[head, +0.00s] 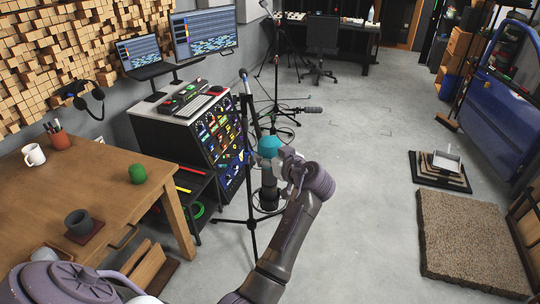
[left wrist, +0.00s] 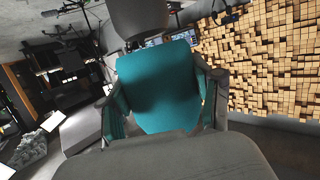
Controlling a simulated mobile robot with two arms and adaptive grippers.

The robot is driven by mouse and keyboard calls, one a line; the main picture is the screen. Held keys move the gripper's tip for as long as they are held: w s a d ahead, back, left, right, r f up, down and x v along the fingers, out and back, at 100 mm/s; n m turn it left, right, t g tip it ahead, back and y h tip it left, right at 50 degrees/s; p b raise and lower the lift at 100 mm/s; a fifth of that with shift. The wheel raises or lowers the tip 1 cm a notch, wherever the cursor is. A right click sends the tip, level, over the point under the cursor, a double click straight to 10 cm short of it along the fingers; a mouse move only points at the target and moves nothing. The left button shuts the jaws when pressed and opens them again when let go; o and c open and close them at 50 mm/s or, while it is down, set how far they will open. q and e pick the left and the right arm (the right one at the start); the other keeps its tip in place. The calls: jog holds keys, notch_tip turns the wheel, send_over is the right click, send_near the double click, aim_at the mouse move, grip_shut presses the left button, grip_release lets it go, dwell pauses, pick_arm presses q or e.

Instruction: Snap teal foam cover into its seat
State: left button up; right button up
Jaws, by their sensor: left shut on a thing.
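The teal foam cover (head: 269,146) is at the middle of the head view, at the tip of my left gripper (head: 277,155). In the left wrist view the cover (left wrist: 158,88) sits between the two fingers of my left gripper (left wrist: 162,98), which is shut on it. A dark grey rounded body (head: 268,188) shows just below the cover in the head view. In the left wrist view a dark grey piece (left wrist: 138,18) adjoins the cover's upper edge. I cannot tell whether the cover is seated on it. My right gripper is not in view.
A black tripod stand (head: 250,215) is close to my left gripper. Behind it a microphone (head: 312,109) sits on another stand. An equipment rack (head: 185,125) and wooden table (head: 100,185) are on the left. Clear floor (head: 360,190) lies right, before a brown mat (head: 470,240).

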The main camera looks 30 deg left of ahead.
aim_at(274, 179)
pick_arm(q)
jog(key=shift+b, duration=0.55)
dwell(1.1)
jog(key=shift+f+b, duration=0.9)
jog(key=shift+f, duration=0.05)
jog(key=shift+f+b, duration=3)
jog(key=shift+f, duration=0.25)
jog(key=o, duration=0.9)
jog(key=shift+w, duration=0.1)
jog(key=shift+r, duration=0.15)
notch_tip(274, 179, up, 10)
jog(key=shift+f, duration=0.1)
jog(key=shift+f, duration=0.1)
